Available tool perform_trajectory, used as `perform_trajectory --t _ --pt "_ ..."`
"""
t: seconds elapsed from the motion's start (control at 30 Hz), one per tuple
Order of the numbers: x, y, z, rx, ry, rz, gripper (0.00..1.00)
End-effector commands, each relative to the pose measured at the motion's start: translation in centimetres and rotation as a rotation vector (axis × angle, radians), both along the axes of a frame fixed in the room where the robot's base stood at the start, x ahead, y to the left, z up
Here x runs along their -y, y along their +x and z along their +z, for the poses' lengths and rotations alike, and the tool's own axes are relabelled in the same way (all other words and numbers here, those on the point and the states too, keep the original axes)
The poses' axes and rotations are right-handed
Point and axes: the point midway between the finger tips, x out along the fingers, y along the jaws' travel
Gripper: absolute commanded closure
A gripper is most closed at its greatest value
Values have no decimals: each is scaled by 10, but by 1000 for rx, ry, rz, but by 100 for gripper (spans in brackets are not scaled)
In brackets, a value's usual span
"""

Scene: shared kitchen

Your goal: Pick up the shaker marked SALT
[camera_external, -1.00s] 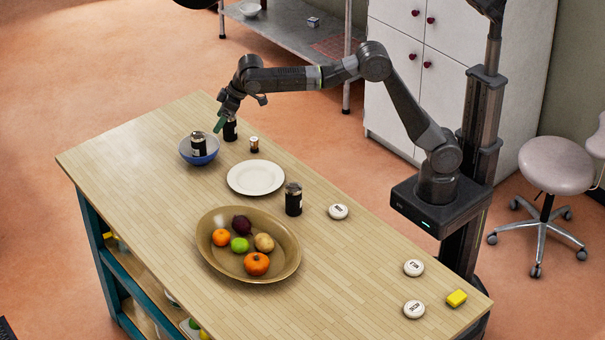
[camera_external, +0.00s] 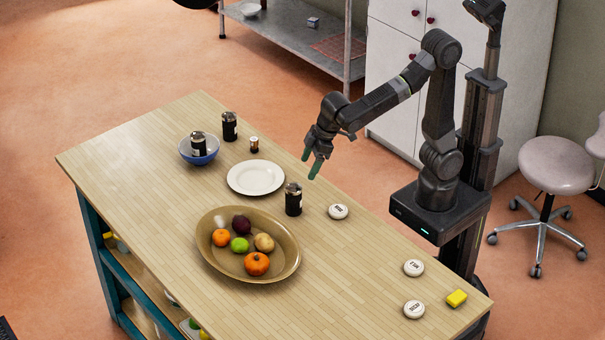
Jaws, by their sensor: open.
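One (camera_external: 293,200) stands on the table right of the white plate. Another (camera_external: 229,126) stands at the far end, behind the blue bowl. The third (camera_external: 199,145) stands in the blue bowl (camera_external: 199,160). The labels are too small to read, so I cannot tell which is marked SALT. My gripper (camera_external: 311,164) is open and empty, fingers pointing down, above and slightly right of the shaker by the plate, apart from it.
A white plate (camera_external: 256,178) and a small brown-and-white jar (camera_external: 253,144) stand nearby. A brown oval dish (camera_external: 215,258) holds fruit and vegetables. The table's near end is largely clear.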

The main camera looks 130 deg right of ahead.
Motion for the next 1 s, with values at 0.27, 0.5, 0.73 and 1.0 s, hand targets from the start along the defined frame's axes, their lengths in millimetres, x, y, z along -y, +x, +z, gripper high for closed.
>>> perform_trajectory --t 0.27,0.5,0.73,1.0 --pt "8 14 -43 -5 1 -2 26" --pt "15 26 -74 -2 0 -2 26" --pt "18 30 -85 -1 0 -1 26" --pt "28 40 -116 -3 1 -1 26"
